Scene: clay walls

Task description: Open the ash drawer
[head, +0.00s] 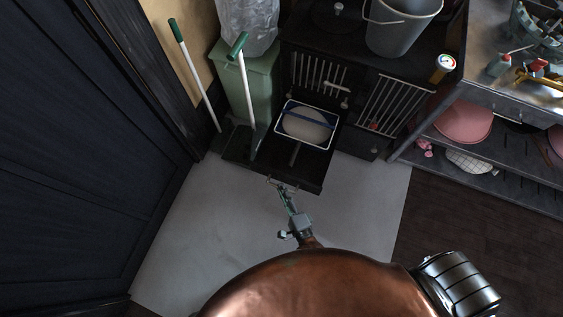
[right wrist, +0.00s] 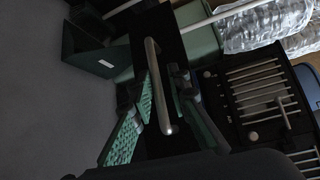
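The ash drawer (head: 299,175) is the low black box that juts forward at the base of the black stove (head: 350,78). Its long metal bar handle (right wrist: 158,90) crosses the middle of the right wrist view. My right gripper (head: 284,189) is at the drawer's front edge. Contact on the dark finger's side is hard to see. How far the drawer stands out is unclear. My left gripper is out of view.
A white-rimmed tray (head: 281,131) with a pale oval in it is above the drawer. Green-handled tools (head: 192,70) and a green bin (head: 234,88) stand left. A grey bucket (head: 398,32) is on the stove. A shelf unit (head: 500,118) stands right. The pale floor (head: 210,235) in front is clear.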

